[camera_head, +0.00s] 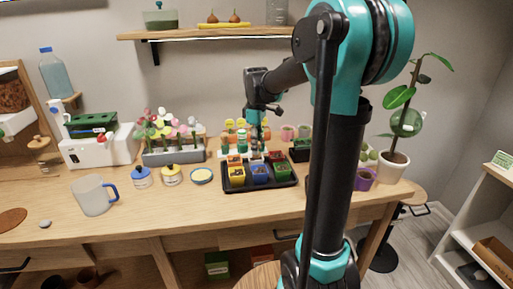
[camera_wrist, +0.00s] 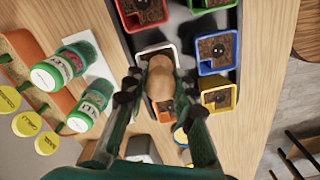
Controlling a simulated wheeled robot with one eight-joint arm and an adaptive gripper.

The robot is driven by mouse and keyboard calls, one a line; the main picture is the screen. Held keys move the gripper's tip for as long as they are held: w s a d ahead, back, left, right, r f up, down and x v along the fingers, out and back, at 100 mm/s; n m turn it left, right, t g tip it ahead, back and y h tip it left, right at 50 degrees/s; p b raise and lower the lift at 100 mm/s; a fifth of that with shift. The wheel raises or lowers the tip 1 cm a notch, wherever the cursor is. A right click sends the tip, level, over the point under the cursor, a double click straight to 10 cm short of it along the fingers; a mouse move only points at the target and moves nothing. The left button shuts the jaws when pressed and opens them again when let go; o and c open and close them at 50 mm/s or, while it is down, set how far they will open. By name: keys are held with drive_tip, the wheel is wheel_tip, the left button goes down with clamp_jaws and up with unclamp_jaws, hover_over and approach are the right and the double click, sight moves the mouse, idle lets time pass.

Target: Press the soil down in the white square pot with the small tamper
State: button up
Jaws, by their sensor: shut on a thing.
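The white square pot (camera_wrist: 154,48) is in the middle of one row of the black tray, between a red pot (camera_wrist: 141,12) and an orange pot. In the wrist view its rim shows around the tamper, and most of its soil is hidden. My gripper (camera_wrist: 158,88) is shut on the small wooden tamper (camera_wrist: 160,80), whose rounded light-brown body covers the pot's middle. Whether the tamper touches the soil cannot be told. In the head view my gripper (camera_head: 257,128) points down over the tray's back row.
The black tray (camera_head: 258,187) also holds yellow (camera_head: 237,174), blue (camera_head: 259,172) and green pots. Green-lidded jars (camera_wrist: 85,105) stand close behind the tray.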

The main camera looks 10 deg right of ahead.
drive_tip(key=shift+r, duration=3)
